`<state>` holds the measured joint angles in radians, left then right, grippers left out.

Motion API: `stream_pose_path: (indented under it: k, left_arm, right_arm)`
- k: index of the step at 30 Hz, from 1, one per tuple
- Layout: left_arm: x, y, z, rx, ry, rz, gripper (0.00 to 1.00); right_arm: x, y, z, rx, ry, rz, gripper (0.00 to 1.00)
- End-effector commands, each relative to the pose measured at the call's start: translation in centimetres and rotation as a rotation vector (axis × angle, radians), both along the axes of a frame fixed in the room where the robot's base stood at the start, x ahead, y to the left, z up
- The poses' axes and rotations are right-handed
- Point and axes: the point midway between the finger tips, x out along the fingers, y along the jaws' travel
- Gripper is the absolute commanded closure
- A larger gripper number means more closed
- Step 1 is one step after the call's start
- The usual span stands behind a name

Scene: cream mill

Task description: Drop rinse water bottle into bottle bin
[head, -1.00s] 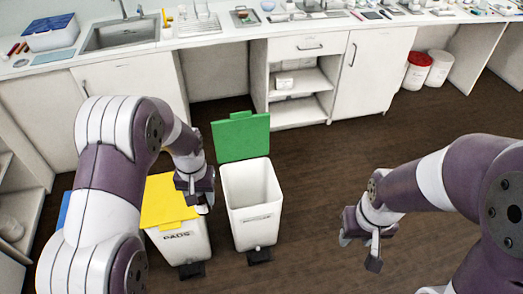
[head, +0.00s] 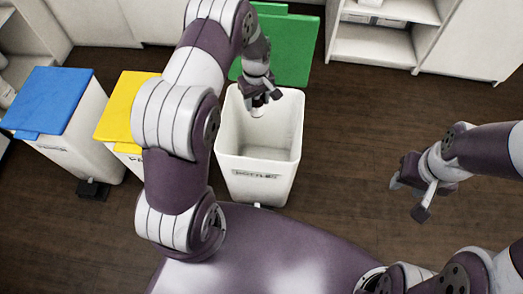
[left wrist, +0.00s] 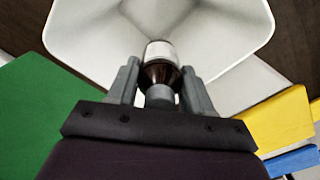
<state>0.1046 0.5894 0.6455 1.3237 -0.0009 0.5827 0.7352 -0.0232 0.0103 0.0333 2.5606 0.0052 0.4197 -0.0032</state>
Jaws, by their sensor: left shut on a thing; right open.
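The bottle bin (head: 258,168) is white, with its green lid (head: 290,50) standing open behind it. Its label is only partly legible in the head view. My left gripper (head: 261,103) is over the bin's opening near the back rim. It is shut on a small bottle (left wrist: 161,66) with a dark brown body and a pale band, seen between the fingers in the left wrist view. In the head view the bottle shows only as a small pale piece. The bin interior looks empty. My right gripper (head: 408,192) is open and empty above the floor at the right.
A yellow-lidded bin (head: 120,108) stands left of the bottle bin, partly hidden by my left arm. A blue-lidded bin (head: 60,100) stands further left. White cabinets with open shelves (head: 375,45) are at the back. The wooden floor (head: 345,130) right of the bin is clear.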

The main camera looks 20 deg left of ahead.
Motion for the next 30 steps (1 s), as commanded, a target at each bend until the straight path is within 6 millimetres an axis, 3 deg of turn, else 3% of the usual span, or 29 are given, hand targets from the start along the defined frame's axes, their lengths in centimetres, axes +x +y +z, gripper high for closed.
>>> stream_pose_path:
  k: [5,13,23,24,26,30]
  left_arm:
    - [0.0,0.0,-1.7,0.000,0.000,0.006,0.81]
    - [0.0,0.0,-5.7,0.000,0.000,0.005,0.81]
    - [0.0,0.0,-6.0,0.000,0.000,0.004,0.81]
    - [0.0,0.0,-6.0,0.000,0.000,0.004,0.40]
    - [0.0,0.0,-6.0,0.000,0.000,0.004,0.20]
    - [0.0,0.0,-6.0,0.000,0.000,0.004,0.20]
  right_arm:
    - [0.0,0.0,-1.5,0.000,-0.001,0.000,0.57]
    - [0.0,0.0,-5.6,0.000,0.000,0.000,0.57]
    - [0.0,0.0,-5.8,0.000,-0.001,0.000,0.57]
    - [0.0,0.0,-5.8,0.000,-0.001,0.000,0.57]
    - [0.0,0.0,-5.8,0.000,-0.001,0.000,0.57]
    - [0.0,0.0,-5.8,0.000,-0.001,0.000,0.57]
